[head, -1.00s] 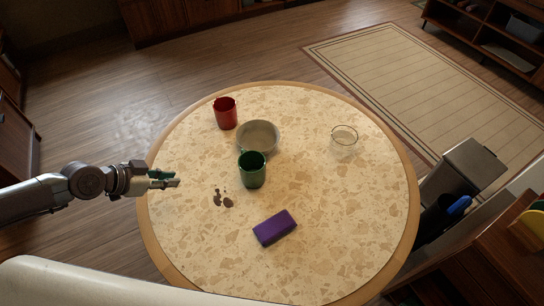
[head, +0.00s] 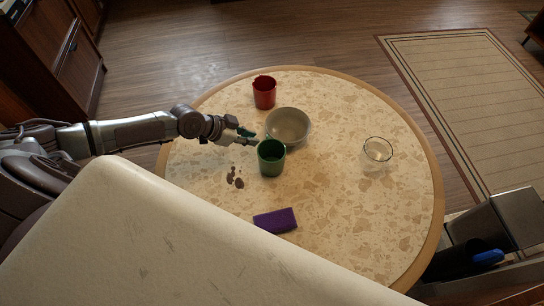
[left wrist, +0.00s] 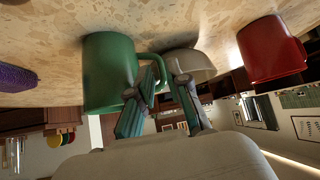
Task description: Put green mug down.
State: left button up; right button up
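The green mug (head: 271,159) stands upright on the round table, just in front of the grey bowl. My left gripper (head: 253,138) is at the mug's upper left side in the head view. In the left wrist view, which shows the scene upside down, the green mug (left wrist: 108,75) has its handle towards my left gripper (left wrist: 164,72). The two fingers are spread, with the handle at or between their tips; I cannot tell whether they touch it. My right gripper is not in view.
A grey bowl (head: 288,126) stands close behind the mug, and a red mug (head: 264,92) farther back. A glass bowl (head: 378,150) stands right. The table's right part (head: 370,210) is clear.

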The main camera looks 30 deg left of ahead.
aim_at(271, 152)
pick_arm(q)
jog(key=shift+w+d+f, duration=0.35)
jog(key=shift+d, duration=0.05)
jog(key=p+x, duration=0.1)
jog(key=x, duration=0.3)
jog(key=shift+w+d+f, duration=0.1)
jog(key=shift+w+d, duration=0.05)
jog(key=shift+w+d+f, duration=0.15)
jog(key=shift+f, duration=0.1)
grip_shut()
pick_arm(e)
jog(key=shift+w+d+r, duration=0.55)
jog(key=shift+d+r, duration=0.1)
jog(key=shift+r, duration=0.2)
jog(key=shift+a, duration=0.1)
